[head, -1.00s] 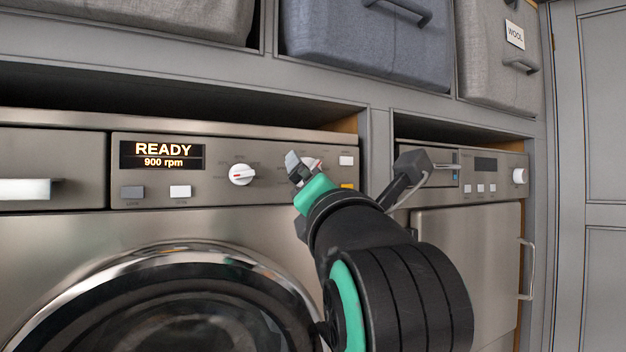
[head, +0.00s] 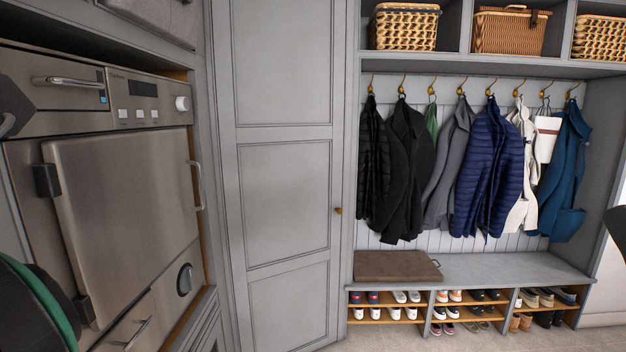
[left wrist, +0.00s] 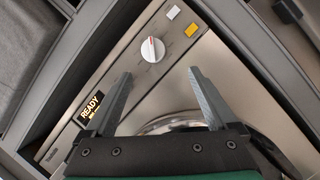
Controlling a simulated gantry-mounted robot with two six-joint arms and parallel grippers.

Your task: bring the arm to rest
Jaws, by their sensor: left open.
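My left gripper (left wrist: 160,75) shows in the left wrist view with its two grey fingers spread apart and nothing between them. It is in front of the washing machine's panel (left wrist: 135,68), with the white dial (left wrist: 153,49) beyond the fingertips and the round door (left wrist: 172,124) behind the right finger. In the head view only a black and green part of my left arm shows at the lower left edge; the gripper's fingers are outside that picture. My right gripper is in neither view.
A steel appliance (head: 125,200) stands at the left in the head view, beside a tall grey cupboard door (head: 285,190). A bench (head: 500,268) with shoes below and several coats above is at the right. A dark object is cut off at the right edge.

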